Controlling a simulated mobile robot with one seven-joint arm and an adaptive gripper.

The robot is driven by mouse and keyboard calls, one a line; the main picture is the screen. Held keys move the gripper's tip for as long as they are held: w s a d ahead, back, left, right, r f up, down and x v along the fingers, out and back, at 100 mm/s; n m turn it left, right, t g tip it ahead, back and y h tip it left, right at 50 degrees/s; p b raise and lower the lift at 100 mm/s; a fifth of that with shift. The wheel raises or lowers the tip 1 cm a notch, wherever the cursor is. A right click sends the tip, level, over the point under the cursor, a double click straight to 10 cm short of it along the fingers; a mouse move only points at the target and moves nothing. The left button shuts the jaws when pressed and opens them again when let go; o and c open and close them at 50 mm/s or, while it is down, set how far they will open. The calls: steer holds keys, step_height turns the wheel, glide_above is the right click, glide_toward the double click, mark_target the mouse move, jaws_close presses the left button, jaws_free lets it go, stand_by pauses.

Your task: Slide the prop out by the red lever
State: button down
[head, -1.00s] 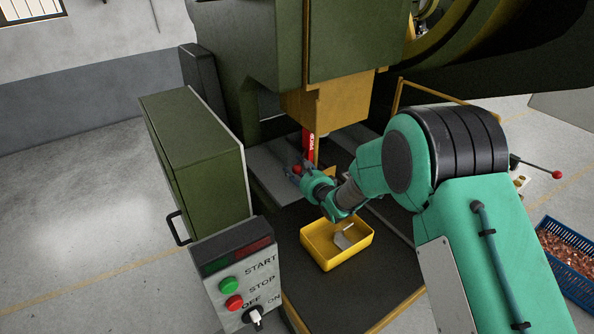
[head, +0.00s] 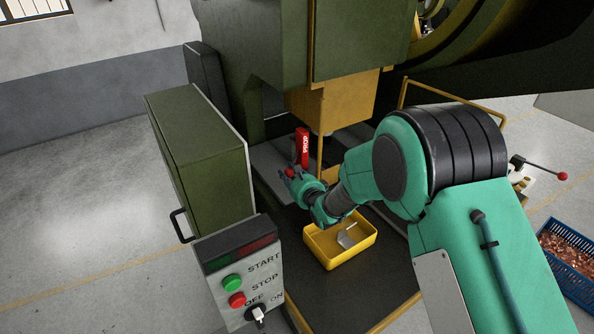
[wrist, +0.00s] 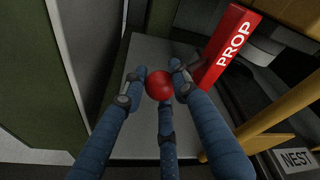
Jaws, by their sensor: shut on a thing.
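The red prop (head: 302,146), marked PROP, stands upright at the lower left of the yellow press block. It shows larger in the wrist view (wrist: 228,48), at upper right, beyond my fingers. The red ball of its lever (wrist: 159,85) sits between my fingertips; the lever's bar is mostly hidden. My gripper (wrist: 158,84) is shut on this ball, with blue fingers around it. In the head view my gripper (head: 292,174) is low at the prop's left front, over the grey plate.
The yellow block (head: 335,103) hangs above the grey press bed (wrist: 125,80). A yellow tray (head: 325,258) with a grey piece stands in front, below my arm. The green cabinet (head: 200,150) and button box (head: 243,275) stand left. A yellow post (wrist: 275,112) and a NEST label are at right.

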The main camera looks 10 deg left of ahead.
steer(key=shift+s+a+f, duration=0.15)
steer(key=c, duration=1.4)
jaws_free()
steer(key=shift+s+a, duration=0.1)
steer(key=shift+o, duration=0.2)
steer(key=shift+s+d+r, duration=0.35)
steer(key=shift+s+d, duration=0.15)
steer(key=shift+d, duration=0.1)
steer(key=v, duration=1)
steer(key=shift+s, duration=0.15)
steer(key=shift+d, duration=0.15)
